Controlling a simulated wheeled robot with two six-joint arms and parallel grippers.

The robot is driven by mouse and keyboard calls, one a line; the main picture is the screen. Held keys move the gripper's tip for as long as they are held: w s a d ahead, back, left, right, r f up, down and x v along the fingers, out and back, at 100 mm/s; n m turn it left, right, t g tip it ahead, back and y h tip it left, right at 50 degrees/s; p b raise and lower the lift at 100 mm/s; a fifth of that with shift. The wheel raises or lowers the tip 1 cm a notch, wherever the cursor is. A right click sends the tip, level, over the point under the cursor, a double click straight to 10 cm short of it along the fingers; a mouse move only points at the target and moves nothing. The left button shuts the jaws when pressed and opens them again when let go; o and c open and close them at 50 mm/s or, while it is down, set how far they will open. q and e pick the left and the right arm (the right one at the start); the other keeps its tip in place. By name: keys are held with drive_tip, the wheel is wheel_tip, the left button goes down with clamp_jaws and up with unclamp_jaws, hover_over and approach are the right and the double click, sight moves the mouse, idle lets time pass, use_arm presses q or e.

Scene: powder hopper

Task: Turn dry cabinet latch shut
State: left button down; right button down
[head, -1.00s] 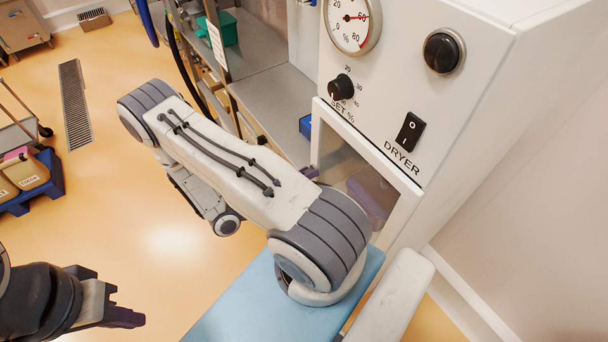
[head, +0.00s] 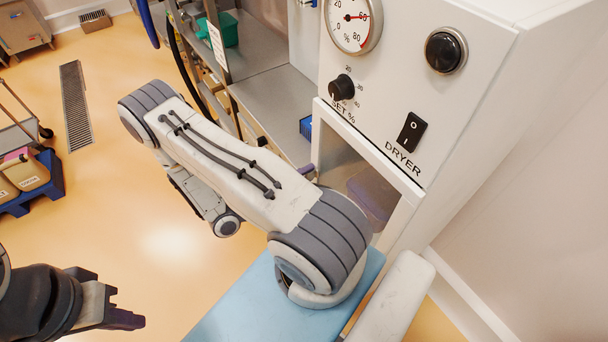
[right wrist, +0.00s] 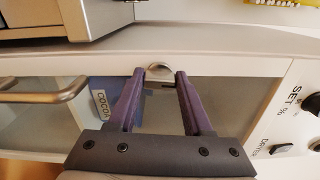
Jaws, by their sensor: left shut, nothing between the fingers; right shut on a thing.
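The white dry cabinet (head: 480,120) stands at the right in the head view, its framed glass door (head: 400,172) below the control panel. In the right wrist view, the small metal latch (right wrist: 159,67) sits at the door frame's edge, between the purple fingertips of my right gripper (right wrist: 160,76). This gripper is shut on the latch. The latch's exact angle is hard to tell. In the head view my right arm hides most of that gripper and the latch. My left gripper (head: 128,318) is shut and empty at the lower left, over the floor, far from the cabinet.
A metal door handle (right wrist: 45,92) is left of the fingers in the right wrist view. A container labelled COCOA (right wrist: 103,100) shows behind the glass. Steel shelving (head: 265,95) stands beside the cabinet. A blue surface (head: 270,310) lies below my right arm.

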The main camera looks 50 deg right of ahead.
drive_tip(key=shift+n, duration=0.5)
drive_tip(key=shift+c, duration=1.6)
unclamp_jaws()
drive_tip(key=b+v, duration=0.3)
drive_tip(key=v, duration=0.7)
drive_tip(key=shift+a+b, duration=0.25)
drive_tip(key=shift+b, duration=0.1)
drive_tip(key=shift+r, duration=0.1)
